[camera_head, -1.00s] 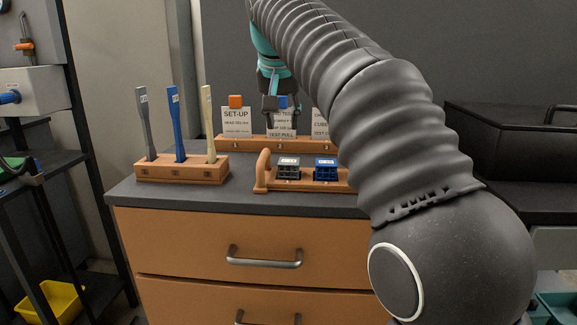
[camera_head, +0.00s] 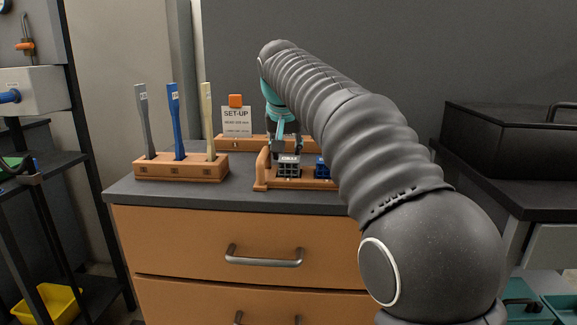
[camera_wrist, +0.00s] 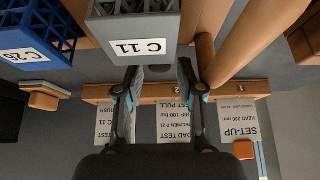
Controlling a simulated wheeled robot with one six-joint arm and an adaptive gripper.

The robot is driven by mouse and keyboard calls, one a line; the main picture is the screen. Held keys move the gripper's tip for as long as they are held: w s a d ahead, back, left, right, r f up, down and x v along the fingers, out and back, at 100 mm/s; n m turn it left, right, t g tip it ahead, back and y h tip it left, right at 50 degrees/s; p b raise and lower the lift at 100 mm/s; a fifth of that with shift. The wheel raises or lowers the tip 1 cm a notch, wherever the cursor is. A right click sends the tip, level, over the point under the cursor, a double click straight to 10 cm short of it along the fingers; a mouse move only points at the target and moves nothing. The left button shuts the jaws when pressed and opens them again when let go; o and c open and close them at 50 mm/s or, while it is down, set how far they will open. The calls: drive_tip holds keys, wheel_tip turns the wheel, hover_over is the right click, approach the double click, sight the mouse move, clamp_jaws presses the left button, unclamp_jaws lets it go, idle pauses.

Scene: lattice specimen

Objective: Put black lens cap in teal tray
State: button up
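No black lens cap shows in either view. Teal trays (camera_head: 525,299) show low at the right edge of the head view, partly cut off; I cannot tell which is the task's tray. My gripper (camera_head: 286,150) is low over the wooden holder, at a grey lattice block (camera_head: 289,166). In the wrist view my gripper (camera_wrist: 158,72) is open, its two fingers apart with nothing held between them. The grey block labelled C 11 (camera_wrist: 138,28) lies just beyond the fingertips; I cannot tell whether they touch it.
A blue lattice block (camera_wrist: 38,32) sits beside the grey one. A rack (camera_head: 181,168) with grey, blue and cream bars stands left. Paper cards, including SET-UP (camera_head: 236,121), stand behind. Bare counter (camera_head: 150,192) lies in front.

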drive_tip(key=shift+x, duration=1.2)
drive_tip(key=c, duration=0.6)
drive_tip(key=shift+o, duration=0.2)
drive_tip(key=shift+r, duration=0.1)
